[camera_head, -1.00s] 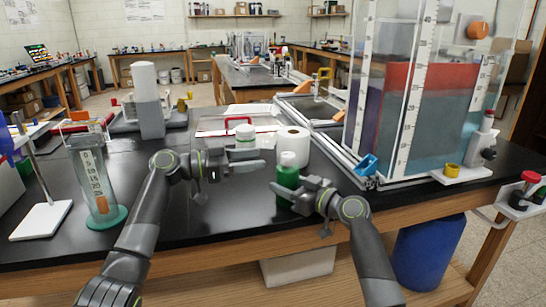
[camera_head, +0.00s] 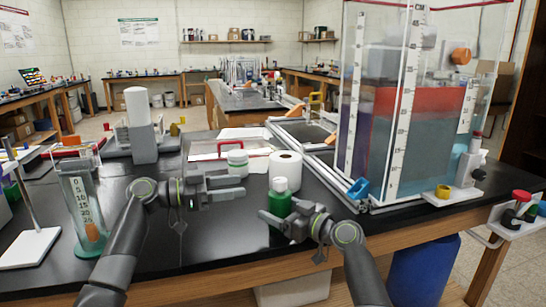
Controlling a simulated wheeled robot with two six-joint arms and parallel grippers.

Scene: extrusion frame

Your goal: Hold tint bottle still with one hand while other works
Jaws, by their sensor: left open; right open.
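The tint bottle (camera_head: 279,200), green with a white cap, stands upright on the black bench top near its front edge. My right gripper (camera_head: 276,217) is open at the lower part of the bottle. One finger reaches across the front of it, and the other is partly hidden, so I cannot tell whether they touch it. My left gripper (camera_head: 241,187) is open and empty, left of the bottle and slightly higher in the picture.
A white roll (camera_head: 286,168) stands just behind the bottle. A large clear tank (camera_head: 420,130) with coloured layers fills the right side. A clear cylinder (camera_head: 82,205) on a green base and a white-based stand (camera_head: 30,248) are at left. The bench's front left middle is clear.

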